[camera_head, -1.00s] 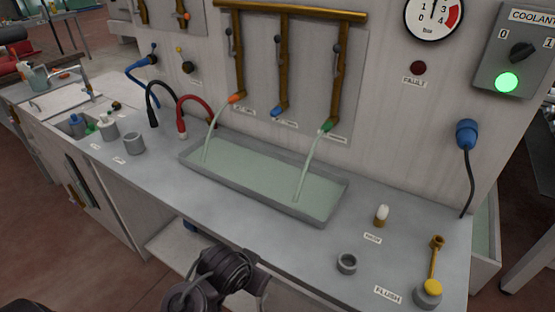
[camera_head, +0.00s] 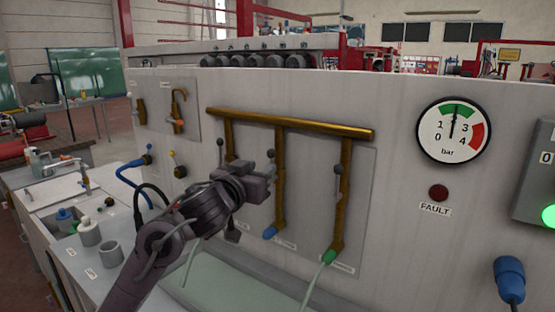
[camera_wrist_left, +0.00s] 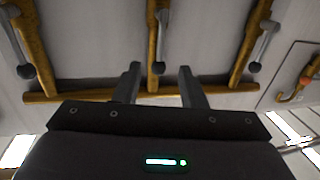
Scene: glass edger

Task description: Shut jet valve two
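Three jet valves sit on brass pipes under a brass manifold bar (camera_head: 290,123). The middle valve's lever (camera_head: 271,157) points up towards the bar; its dark knob shows in the left wrist view (camera_wrist_left: 158,67), which is upside down. My left gripper (camera_head: 268,176) is in front of the middle pipe. It is open, with the middle knob appearing between its fingertips (camera_wrist_left: 159,72); I cannot tell if they touch. The blue nozzle (camera_head: 270,233) below shows no stream. The green nozzle (camera_head: 329,257) pours water. My right gripper is out of view.
The left valve lever (camera_head: 220,151) and right valve lever (camera_head: 338,181) stand close on either side, also pointing up. A pressure gauge (camera_head: 453,131), a dark red fault lamp (camera_head: 438,193) and a blue plug (camera_head: 510,280) are on the right. The trough (camera_head: 225,275) lies below.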

